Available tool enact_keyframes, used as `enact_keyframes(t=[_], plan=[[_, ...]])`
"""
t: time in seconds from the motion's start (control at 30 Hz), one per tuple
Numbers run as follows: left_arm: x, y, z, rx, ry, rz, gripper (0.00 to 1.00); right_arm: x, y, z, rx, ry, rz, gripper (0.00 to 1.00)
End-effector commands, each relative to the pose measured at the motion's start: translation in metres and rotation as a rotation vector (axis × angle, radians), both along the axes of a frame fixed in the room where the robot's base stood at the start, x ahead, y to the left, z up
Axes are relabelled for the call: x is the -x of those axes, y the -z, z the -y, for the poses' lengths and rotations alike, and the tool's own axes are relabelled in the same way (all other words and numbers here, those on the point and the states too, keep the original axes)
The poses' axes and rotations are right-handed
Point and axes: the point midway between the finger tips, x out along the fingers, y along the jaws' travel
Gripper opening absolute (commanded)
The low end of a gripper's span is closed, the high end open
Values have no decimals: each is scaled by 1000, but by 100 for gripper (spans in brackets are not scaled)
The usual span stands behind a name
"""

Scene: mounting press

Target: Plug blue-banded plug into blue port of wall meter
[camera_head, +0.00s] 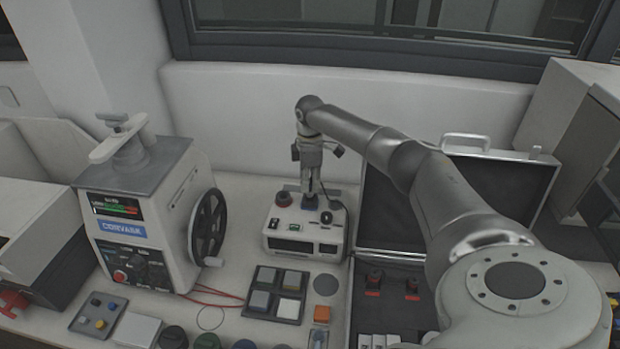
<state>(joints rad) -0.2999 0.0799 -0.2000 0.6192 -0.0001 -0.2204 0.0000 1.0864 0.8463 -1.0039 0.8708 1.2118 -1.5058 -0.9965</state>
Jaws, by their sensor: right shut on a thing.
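My right gripper (310,191) points straight down over the top of a small white instrument box (306,232). It is shut on a small dark plug-like thing (309,202), whose lower end is at or just above the top of the box. I cannot tell whether they touch, and no blue band can be made out clearly. The box has a red knob, a round black part, a green switch and dark front windows. I cannot tell whether it is the wall meter, and no blue port can be made out. My left gripper is not in view.
A white press-like machine (140,215) with a black handwheel (208,230) stands on the left. A tray of square pads (277,294) lies in front of the box, with red wires beside it. An open black case (388,215) is on the right, partly behind my right arm.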

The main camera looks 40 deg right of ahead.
Motion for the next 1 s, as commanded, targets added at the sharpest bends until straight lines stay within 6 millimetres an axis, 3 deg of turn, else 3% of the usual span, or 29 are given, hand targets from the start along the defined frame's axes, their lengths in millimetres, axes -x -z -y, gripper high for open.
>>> enact_keyframes(t=[1.0], plan=[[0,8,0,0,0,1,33,0,19,0,0,0,0,0]])
